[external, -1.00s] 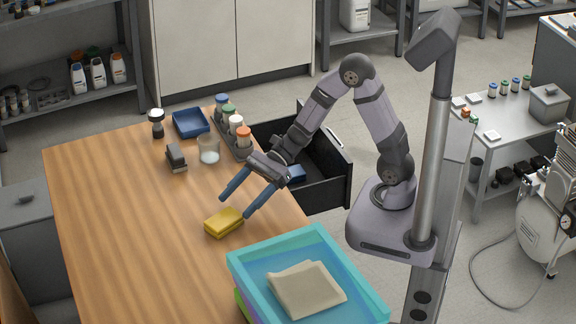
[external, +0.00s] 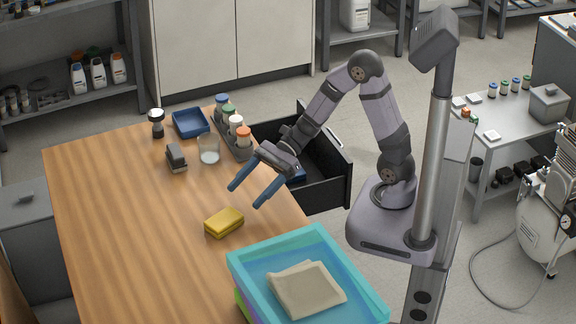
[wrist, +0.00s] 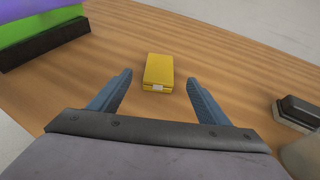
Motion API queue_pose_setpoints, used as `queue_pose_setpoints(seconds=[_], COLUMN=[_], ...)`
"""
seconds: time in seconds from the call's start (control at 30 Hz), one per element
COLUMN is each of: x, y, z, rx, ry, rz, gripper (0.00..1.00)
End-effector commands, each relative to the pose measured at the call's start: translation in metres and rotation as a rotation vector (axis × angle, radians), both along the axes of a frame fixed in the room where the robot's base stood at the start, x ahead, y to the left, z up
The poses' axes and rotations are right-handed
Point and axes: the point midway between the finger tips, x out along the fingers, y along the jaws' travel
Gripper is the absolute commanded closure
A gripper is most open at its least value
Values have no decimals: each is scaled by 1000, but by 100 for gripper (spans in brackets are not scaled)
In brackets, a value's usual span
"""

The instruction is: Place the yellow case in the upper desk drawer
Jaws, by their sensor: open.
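The yellow case (external: 224,222) lies flat on the wooden desk, left of the teal bin. It also shows in the wrist view (wrist: 158,72), beyond and between my fingertips. My gripper (external: 246,196) is open and empty, above the desk, up and to the right of the case and apart from it. Its two blue fingers also show in the wrist view (wrist: 158,82). The upper desk drawer (external: 325,180) is pulled open at the desk's right side. A blue item (external: 298,173) lies inside it; my arm hides part of the drawer.
A teal bin (external: 245,273) holding a folded beige cloth (external: 304,288) stands at the desk's front right. The desk's left half is clear.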

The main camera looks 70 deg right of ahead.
Motion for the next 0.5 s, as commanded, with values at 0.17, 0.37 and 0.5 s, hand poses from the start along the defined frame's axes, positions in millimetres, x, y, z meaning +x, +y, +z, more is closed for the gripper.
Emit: queue_pose_setpoints(seconds=[0.17,0.37,0.5], x=[6,9,11], y=[28,35,42], z=[-12,-18,-21], rx=[1,-2,-2], ry=[5,3,4], rz=[7,1,4], gripper=[30,30,30])
